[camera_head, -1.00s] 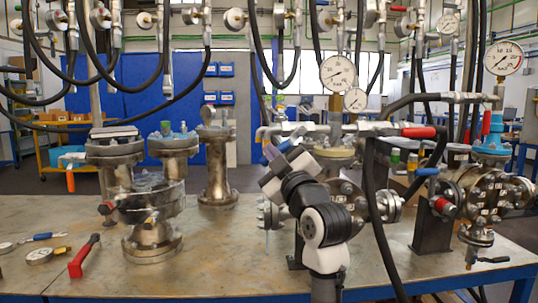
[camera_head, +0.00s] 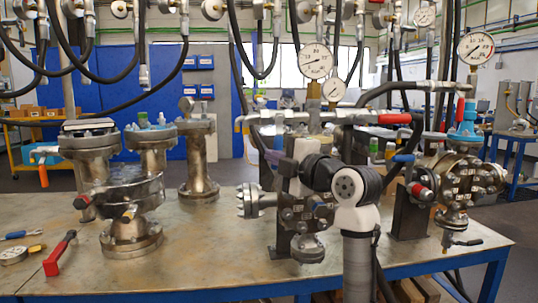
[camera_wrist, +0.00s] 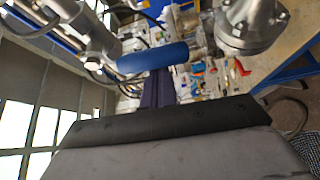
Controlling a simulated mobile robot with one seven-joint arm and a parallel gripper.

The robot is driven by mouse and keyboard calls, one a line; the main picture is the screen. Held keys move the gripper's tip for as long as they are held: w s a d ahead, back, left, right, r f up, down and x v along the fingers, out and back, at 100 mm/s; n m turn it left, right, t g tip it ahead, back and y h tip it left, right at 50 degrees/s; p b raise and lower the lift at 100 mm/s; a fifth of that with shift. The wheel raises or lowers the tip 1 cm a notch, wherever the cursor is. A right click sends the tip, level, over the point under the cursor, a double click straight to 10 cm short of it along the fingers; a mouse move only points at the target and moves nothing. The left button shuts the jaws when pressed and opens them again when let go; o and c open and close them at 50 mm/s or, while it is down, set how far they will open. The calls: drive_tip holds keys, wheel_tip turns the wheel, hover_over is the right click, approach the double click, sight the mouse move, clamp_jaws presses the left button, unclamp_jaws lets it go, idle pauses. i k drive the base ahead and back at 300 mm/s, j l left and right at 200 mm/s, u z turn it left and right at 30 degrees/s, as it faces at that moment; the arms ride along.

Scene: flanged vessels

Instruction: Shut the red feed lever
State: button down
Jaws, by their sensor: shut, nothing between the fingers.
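A red-handled lever (camera_head: 394,118) lies roughly level at the right end of the horizontal pipe, behind and above my arm in the head view. A blue-handled lever (camera_head: 404,158) sits below it. My gripper (camera_head: 273,156) is shut and empty, left of the red handle and clearly apart from it, in front of the central flanged assembly. In the wrist view, my dark fingers (camera_wrist: 158,88) point toward a blue handle (camera_wrist: 152,57), which overlaps their tips; I cannot tell if they touch. The red handle is not clear in the wrist view.
Flanged vessels (camera_head: 132,215) stand on the metal table at left, near a red-handled tool (camera_head: 60,254). A round flanged vessel (camera_head: 458,185) stands at right. Pressure gauges (camera_head: 318,61) and black hoses hang above.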

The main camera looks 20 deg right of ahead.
sight(385, 119)
drive_tip(key=z, duration=1.25)
drive_tip(key=k+l, duration=0.05)
